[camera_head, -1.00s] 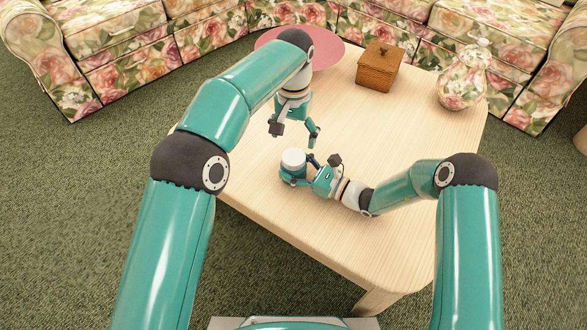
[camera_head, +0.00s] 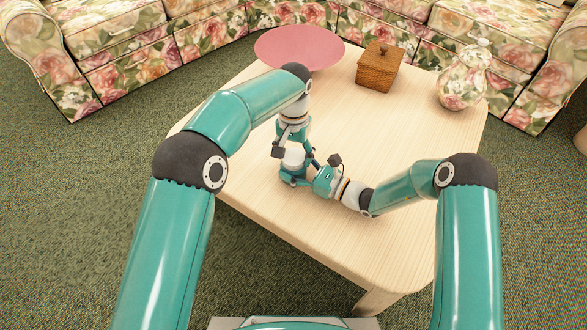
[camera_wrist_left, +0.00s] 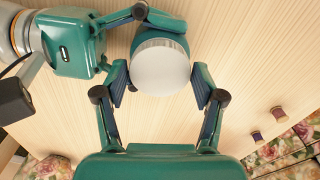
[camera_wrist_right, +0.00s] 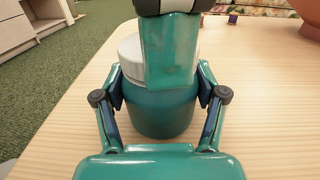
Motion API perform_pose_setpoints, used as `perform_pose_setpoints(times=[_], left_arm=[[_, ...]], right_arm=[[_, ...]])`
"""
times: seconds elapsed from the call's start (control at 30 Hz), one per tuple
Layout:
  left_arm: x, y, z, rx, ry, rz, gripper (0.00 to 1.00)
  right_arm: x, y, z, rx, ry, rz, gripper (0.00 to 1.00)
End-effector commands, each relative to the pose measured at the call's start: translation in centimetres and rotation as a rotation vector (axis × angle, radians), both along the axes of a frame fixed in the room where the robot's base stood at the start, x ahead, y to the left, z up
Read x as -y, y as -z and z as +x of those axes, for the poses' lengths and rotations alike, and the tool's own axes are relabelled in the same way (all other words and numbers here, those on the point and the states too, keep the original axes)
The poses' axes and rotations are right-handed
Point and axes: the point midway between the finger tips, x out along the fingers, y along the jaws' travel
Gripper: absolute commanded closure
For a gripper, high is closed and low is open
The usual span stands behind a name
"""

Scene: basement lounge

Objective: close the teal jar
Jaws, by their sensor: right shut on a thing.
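The teal jar (camera_head: 291,181) stands upright on the table, with the white lid (camera_head: 293,157) on top of it. I cannot tell whether the lid is screwed tight. My right gripper (camera_wrist_right: 162,88) is shut on the teal body of the jar (camera_wrist_right: 160,118) from the side. My left gripper (camera_wrist_left: 160,82) points down over the jar and is open. Its fingers stand on either side of the white lid (camera_wrist_left: 160,68), with a small gap visible. In the head view the left gripper (camera_head: 294,155) partly hides the lid.
A pink plate (camera_head: 300,45), a lidded wooden box (camera_head: 380,66) and a floral vase (camera_head: 464,82) stand toward the back of the wooden table (camera_head: 400,135). Two small spool-like pieces (camera_wrist_left: 278,113) show in the left wrist view. The table's right side is clear.

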Motion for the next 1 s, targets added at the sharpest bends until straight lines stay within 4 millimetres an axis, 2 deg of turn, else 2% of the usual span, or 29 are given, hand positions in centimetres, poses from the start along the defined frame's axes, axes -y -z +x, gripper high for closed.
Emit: perform_pose_setpoints(times=[0.03, 0.23, 0.47, 0.5, 0.63, 1.0], left_arm=[[0.0, 0.0, 0.0, 0.0, 0.0, 0.0, 0.45], [0.0, -0.01, 0.0, 0.0, 0.0, 0.0, 0.78], [0.0, -0.01, 0.01, 0.0, 0.006, 0.0, 0.8], [0.0, -0.01, 0.01, 0.0, 0.006, 0.0, 0.32], [-0.01, -0.02, 0.01, 0.0, 0.006, 0.0, 0.1], [0.01, -0.17, 0.02, 0.001, 0.006, 0.0, 0.09]], right_arm=[[-0.01, 0.1, -0.03, -0.002, 0.0, -0.001, 1.0], [-0.01, 0.1, -0.03, -0.002, 0.0, -0.001, 1.0], [-0.01, 0.1, -0.03, -0.002, 0.0, -0.001, 1.0], [-0.01, 0.1, -0.03, -0.002, 0.0, -0.001, 1.0], [-0.01, 0.1, -0.03, -0.002, 0.0, -0.001, 1.0], [-0.01, 0.1, -0.03, -0.002, 0.0, -0.001, 1.0]])
